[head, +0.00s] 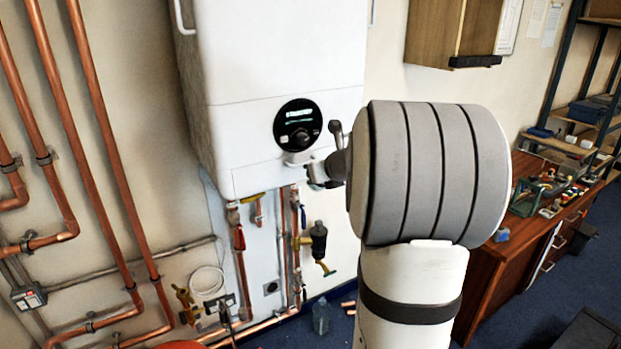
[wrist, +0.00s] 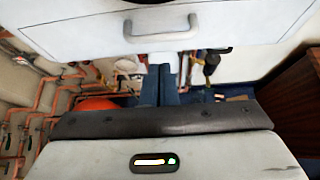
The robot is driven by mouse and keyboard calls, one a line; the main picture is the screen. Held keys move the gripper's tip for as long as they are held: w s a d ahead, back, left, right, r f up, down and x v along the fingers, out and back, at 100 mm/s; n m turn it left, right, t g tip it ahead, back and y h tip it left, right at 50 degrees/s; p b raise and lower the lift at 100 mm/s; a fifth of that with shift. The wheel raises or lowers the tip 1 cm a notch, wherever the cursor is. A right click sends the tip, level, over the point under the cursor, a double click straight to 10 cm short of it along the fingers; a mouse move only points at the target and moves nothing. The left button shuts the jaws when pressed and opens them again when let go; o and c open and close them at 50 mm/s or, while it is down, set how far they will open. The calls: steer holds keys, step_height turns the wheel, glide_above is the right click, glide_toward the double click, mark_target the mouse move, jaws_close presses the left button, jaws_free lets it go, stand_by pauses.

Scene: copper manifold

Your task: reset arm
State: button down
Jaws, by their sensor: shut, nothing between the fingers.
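My gripper (head: 318,172) is at the front of the white boiler (head: 285,60), just below and right of its round black dial panel (head: 298,125). Part of it is hidden behind my large grey arm joint. In the wrist view its two dark fingers (wrist: 161,84) lie together, shut and empty. Above them is a light handle (wrist: 160,34) on the boiler's front panel. The fingertips look close to the panel, but I cannot tell whether they touch it.
Copper pipes (head: 110,150) run down the left wall. A wooden cabinet (head: 432,33) is upper right. A cluttered wooden desk (head: 495,270) stands at the right.

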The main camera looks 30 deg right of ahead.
step_height(320, 180, up, 6)
steer(key=s, duration=0.2)
steer(key=shift+r+p, duration=0.25)
steer(key=shift+p, duration=0.2)
steer(key=s+a+f+n+g+y, duration=0.1)
steer(key=s+a+f+n+g, duration=0.15)
steer(key=s+a+n, duration=0.5)
steer(key=s+a+f+n+g+y, duration=0.1)
steer(key=s+a+f+n+g, duration=0.2)
steer(key=a+n, duration=0.7)
steer(key=s+a+f+n+g+h, duration=0.1)
steer(key=s+a+f+n, duration=0.1)
steer(key=s+n, duration=0.6)
steer(key=s+a+f+n+g+h, duration=0.1)
steer(key=s+a+f+n+g, duration=0.1)
steer(key=s+f+n, duration=0.3)
steer(key=s+a+n, duration=0.1)
steer(key=s+n, duration=0.3)
steer(key=n, duration=0.1)
steer(key=shift+h, duration=0.3)
steer(key=shift+f, duration=0.1)
